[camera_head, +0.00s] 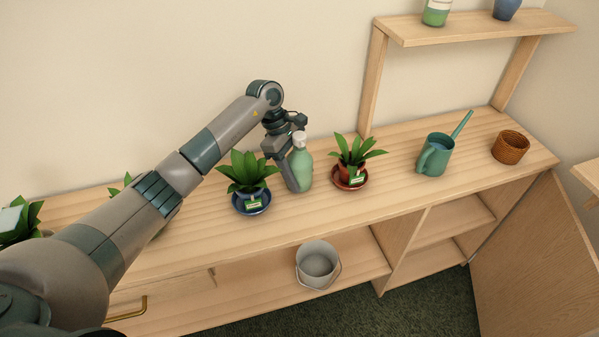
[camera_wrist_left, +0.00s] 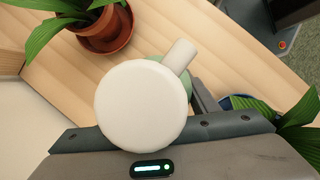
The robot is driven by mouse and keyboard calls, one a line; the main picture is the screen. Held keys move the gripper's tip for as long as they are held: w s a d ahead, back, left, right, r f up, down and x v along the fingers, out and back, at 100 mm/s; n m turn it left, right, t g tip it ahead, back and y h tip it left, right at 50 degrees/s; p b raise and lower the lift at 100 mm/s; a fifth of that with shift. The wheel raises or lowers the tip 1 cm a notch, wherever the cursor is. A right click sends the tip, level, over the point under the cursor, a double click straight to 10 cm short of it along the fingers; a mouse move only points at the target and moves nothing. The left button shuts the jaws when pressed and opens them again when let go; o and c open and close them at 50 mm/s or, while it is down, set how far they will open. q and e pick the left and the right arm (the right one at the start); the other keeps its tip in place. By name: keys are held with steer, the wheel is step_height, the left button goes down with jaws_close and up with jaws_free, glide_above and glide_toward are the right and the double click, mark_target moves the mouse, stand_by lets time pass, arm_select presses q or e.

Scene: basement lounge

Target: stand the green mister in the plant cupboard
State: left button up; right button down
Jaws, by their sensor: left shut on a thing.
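The green mister (camera_head: 301,168) has a pale green bottle and a white spray head. It stands upright at the counter top between two potted plants. My left gripper (camera_head: 297,172) is shut on it from the left side. In the left wrist view the mister's white cap (camera_wrist_left: 142,105) and nozzle fill the middle and hide most of the bottle. I cannot tell whether its base touches the counter. The plant cupboard (camera_head: 447,228) is under the counter at the right, with an inner shelf and its wooden door (camera_head: 532,262) swung open. My right gripper is not in view.
A plant in a blue pot (camera_head: 250,203) is left of the mister, one in a red pot (camera_head: 350,178) right of it. A teal watering can (camera_head: 435,155) and wicker pot (camera_head: 510,147) stand farther right. A grey bucket (camera_head: 317,264) sits on the lower shelf.

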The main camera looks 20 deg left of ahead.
arm_select(q)
steer(key=o, duration=1.6)
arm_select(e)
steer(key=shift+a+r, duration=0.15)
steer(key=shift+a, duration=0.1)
arm_select(q)
steer(key=shift+r, duration=0.1)
